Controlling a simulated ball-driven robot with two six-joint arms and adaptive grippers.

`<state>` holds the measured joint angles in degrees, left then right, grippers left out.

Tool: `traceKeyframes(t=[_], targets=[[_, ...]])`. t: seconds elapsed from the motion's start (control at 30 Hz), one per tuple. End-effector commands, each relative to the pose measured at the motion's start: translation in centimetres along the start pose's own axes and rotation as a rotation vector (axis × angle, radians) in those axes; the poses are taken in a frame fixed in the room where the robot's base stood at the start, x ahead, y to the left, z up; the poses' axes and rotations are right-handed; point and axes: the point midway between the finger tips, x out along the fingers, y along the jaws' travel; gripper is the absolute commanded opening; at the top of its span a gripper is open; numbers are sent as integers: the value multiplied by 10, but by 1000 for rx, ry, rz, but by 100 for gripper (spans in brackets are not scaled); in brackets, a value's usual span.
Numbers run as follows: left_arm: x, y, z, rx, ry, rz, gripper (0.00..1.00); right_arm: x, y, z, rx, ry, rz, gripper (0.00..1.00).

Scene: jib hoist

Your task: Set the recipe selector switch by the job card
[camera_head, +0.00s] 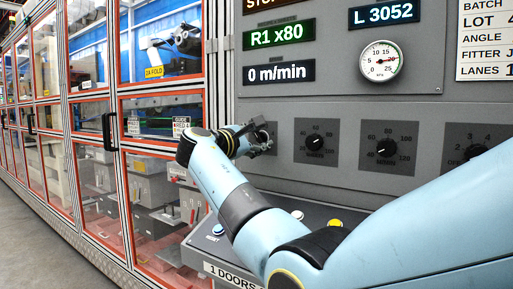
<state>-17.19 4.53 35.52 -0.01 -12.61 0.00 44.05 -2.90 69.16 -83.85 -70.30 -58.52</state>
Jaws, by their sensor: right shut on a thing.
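My right arm reaches in from the right to the grey control panel (345,178). My right gripper (264,137) is shut on the leftmost knob of the dial row; the gripper hides most of that knob and its markings. To its right are a black knob with a 40–80 scale (316,143), one with a 40–120 scale (386,148) and one with small numbers (475,153), cut by my arm. A white job card (485,40) at the upper right reads BATCH, LOT, ANGLE, FITTER and LANES, cut off at the edge. My left gripper is not in view.
Displays read "R1 x80" (279,36), "0 m/min" (280,73) and "L 3052" (384,13). A round gauge (381,61) sits beside them. A yellow button (335,223) is on the lower console. Glazed orange-framed machine doors (162,100) line the left; floor is clear at lower left.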

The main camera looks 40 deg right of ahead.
Motion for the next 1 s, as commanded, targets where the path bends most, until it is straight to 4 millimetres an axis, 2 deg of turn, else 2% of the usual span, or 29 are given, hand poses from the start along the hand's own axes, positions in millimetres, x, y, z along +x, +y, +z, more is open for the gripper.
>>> traceKeyframes(t=[0.03, 0.3, 0.93, 0.97, 1.0], targets=[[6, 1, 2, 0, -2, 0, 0, 0, -4, -2, 31, 1, -2, 6], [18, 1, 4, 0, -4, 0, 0, 0, -3, -2, 162, 1, -2, 6], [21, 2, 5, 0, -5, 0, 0, -1, -2, -1, 212, 1, -3, 6], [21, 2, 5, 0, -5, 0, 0, -1, -2, -1, 212, 1, -3, 41], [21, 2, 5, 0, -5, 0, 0, 0, -2, -1, 212, 1, -3, 46]])
